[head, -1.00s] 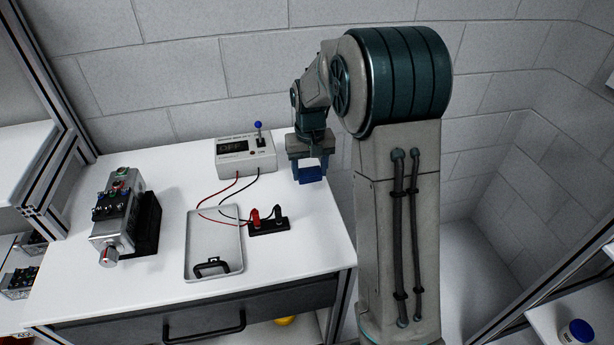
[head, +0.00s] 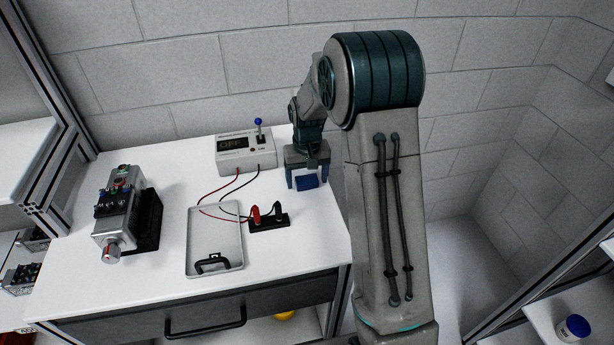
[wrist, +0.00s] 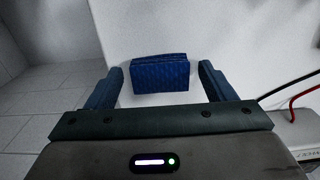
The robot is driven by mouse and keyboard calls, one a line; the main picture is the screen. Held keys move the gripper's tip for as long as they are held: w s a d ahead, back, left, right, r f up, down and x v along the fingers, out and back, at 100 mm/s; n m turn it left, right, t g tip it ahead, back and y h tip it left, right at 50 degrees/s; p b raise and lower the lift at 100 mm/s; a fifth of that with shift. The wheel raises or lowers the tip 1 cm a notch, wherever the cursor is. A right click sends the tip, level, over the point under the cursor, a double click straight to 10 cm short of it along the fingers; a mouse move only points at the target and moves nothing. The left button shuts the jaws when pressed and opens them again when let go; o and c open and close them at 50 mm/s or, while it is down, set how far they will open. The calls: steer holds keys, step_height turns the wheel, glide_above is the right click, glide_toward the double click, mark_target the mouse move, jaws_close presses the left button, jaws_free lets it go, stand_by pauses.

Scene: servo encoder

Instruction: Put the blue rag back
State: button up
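The blue rag (head: 307,182) is a small folded dark-blue cloth lying on the white table at its back right, near the right edge. My gripper (head: 307,185) is pointed down over it. In the wrist view the rag (wrist: 160,73) lies between and a little beyond the two blue fingers. The gripper (wrist: 162,88) is open, with a gap on both sides of the rag. Neither finger touches it.
A grey meter box (head: 245,153) with a blue-knobbed lever stands left of my gripper, wired to a black terminal block (head: 269,221). A grey panel with a handle (head: 215,240) and a servo unit (head: 122,213) are further left. The table (head: 300,245) is clear at front right.

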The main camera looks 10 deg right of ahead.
mark_target(307, 180)
step_height(307, 180, up, 12)
steer(key=s+r+t, duration=0.1)
steer(key=s+r, duration=0.4)
steer(key=s, duration=0.8)
steer(key=s+f+t, duration=0.2)
steer(key=s, duration=1.2)
steer(key=shift+f+b, duration=0.15)
steer(key=shift+b, duration=0.2)
